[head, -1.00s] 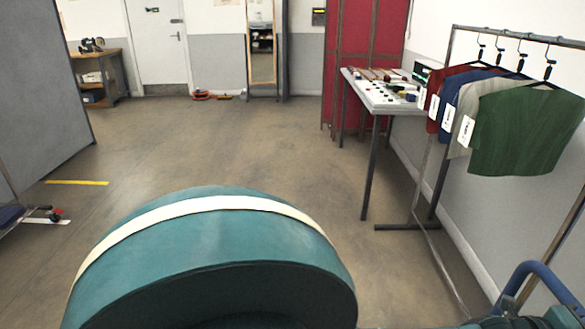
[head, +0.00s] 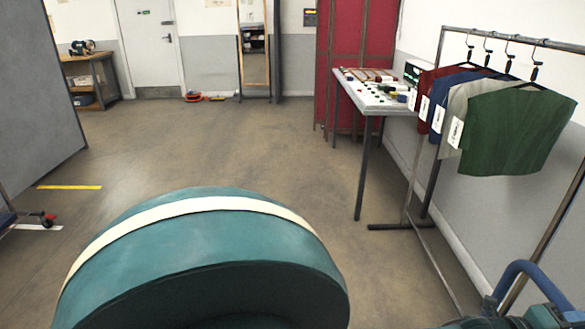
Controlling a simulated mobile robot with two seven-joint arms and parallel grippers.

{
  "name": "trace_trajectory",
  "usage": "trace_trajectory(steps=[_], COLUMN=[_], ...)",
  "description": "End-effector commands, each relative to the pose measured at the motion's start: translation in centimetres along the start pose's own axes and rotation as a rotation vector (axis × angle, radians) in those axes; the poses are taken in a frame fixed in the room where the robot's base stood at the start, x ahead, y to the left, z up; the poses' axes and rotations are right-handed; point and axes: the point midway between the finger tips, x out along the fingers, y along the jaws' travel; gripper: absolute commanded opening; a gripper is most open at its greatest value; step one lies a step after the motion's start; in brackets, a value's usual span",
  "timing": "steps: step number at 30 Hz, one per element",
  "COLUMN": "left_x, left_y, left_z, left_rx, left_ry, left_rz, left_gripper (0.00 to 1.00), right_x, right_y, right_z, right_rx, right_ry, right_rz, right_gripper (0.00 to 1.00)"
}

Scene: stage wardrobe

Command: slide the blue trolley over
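The caster stands on the floor by a white floor mark.
A grey partition (head: 40,90) stands at left, a yellow floor strip (head: 68,187) before it. At right are a table (head: 352,95) and a garment rack (head: 432,170). A blue tubular handle (head: 535,275) shows lower right. The middle floor is open.

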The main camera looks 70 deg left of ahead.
Motion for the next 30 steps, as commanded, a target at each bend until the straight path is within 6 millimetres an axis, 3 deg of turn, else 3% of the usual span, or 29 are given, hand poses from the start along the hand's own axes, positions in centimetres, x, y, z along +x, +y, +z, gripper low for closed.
trace_trajectory(steps=[1, 6, 18, 30], left_x=[-0.9, -3.5, -9.3, -10.2], left_y=[-0.6, -0.6, -0.4, -0.1], left_z=[0.0, 0.0, 0.0, 0.0], left_rx=[0.0, 0.001, 0.0, 0.0], left_ry=[0.0, 0.001, 0.0, 0.001], left_rz=[0.003, 0.003, 0.002, -0.001], left_gripper=[0.51, 0.51, 0.51, 0.51], right_x=[-0.6, -1.3, -2.0, -1.9], right_y=[-0.1, -0.1, 1.2, 1.6], right_z=[-0.9, -1.4, -1.6, -1.2], right_rx=[-0.013, -0.053, -0.039, -0.03], right_ry=[-0.006, -0.027, -0.083, -0.094], right_rz=[0.004, 0.009, 0.05, 0.063], right_gripper=[0.36, 0.36, 0.36, 0.36])
